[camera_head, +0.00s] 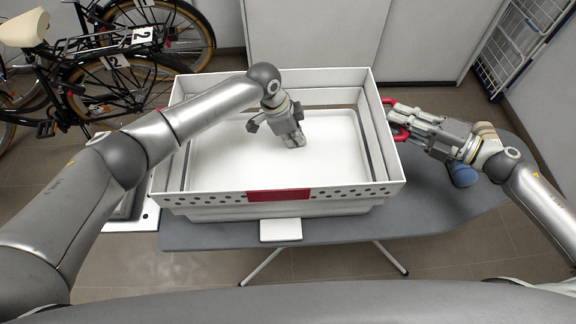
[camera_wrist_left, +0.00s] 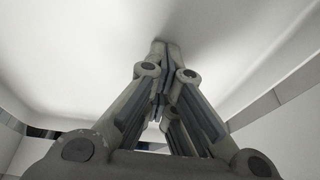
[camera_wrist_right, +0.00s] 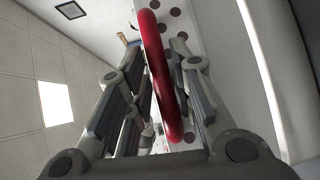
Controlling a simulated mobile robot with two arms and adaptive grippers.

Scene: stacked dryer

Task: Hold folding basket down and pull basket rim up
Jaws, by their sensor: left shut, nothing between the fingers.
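The white folding basket (camera_head: 345,186) stands on the ironing board, with a red panel (camera_head: 278,195) on its near side. Its rim frame stands above the pale floor (camera_head: 235,150), with gaps visible at the back. My left gripper (camera_head: 297,140) is inside the basket, shut and empty, its tips pointing down at the floor. Its closed fingers show in the left wrist view (camera_wrist_left: 165,48). My right gripper (camera_head: 402,118) is at the basket's right side. A red handle (camera_wrist_right: 153,55) runs between its fingers in the right wrist view; whether they press on it is unclear.
The grey ironing board (camera_head: 440,205) extends right of the basket. A small white pad (camera_head: 281,230) is at its near edge. A blue object (camera_head: 462,174) is beneath my right wrist. Bicycles (camera_head: 120,70) are at left, a wire rack (camera_head: 520,40) at right.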

